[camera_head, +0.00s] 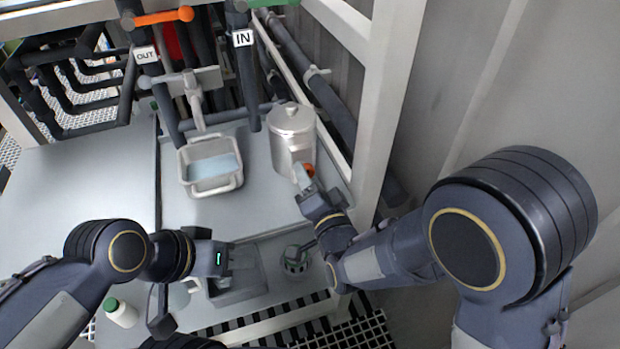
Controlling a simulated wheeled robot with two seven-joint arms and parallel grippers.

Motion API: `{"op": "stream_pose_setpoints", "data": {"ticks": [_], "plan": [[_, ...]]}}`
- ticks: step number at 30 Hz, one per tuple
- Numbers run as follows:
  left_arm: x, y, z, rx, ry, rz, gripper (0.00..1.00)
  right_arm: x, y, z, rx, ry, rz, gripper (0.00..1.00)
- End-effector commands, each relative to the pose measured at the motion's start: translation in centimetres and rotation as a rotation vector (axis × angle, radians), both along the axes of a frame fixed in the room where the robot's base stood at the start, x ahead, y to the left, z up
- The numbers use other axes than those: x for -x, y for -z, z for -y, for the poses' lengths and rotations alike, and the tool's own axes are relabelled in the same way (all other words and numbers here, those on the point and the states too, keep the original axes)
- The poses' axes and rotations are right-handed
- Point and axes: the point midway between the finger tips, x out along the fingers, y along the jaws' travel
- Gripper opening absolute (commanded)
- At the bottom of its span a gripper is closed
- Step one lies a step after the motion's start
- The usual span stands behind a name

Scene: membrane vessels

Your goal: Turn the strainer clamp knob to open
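The strainer (291,128) is a shiny metal cylinder with a lid, standing upright at the back right of the grey bench. A small orange knob (309,170) shows low on its right front side; I take it for the clamp knob. My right gripper (303,176) is right at the knob, with its fingers partly covering it. Whether the fingers are closed on it is too small to tell. My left gripper (242,260) is low over the front of the bench, away from the strainer; its finger gap is unclear.
A metal basin (212,185) with bluish liquid stands left of the strainer. Dark pipes carry an OUT label (145,54) and an IN label (243,38), with an orange lever (164,17). A pale post (385,100) rises right of the strainer. A white bottle (121,313) with green cap is front left.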

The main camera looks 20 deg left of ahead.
Motion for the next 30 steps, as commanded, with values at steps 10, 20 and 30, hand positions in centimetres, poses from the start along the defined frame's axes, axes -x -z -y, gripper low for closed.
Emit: {"op": "stream_pose_setpoints", "data": {"ticks": [10, 20, 30], "plan": [[0.0, 0.0, 0.0, 0.000, 0.000, 0.000, 0.37, 0.0, 0.0, 0.0, 0.000, 0.000, 0.000, 0.07], [0.0, 1.2, 0.0, 0.000, 0.000, 0.000, 0.37, 0.0, 0.2, 0.1, 0.059, 0.000, 0.041, 0.08], [0.0, 4.3, 0.0, 0.000, 0.000, 0.000, 0.37, 0.0, 0.4, 0.1, 0.276, 0.001, 0.192, 0.08]]}}
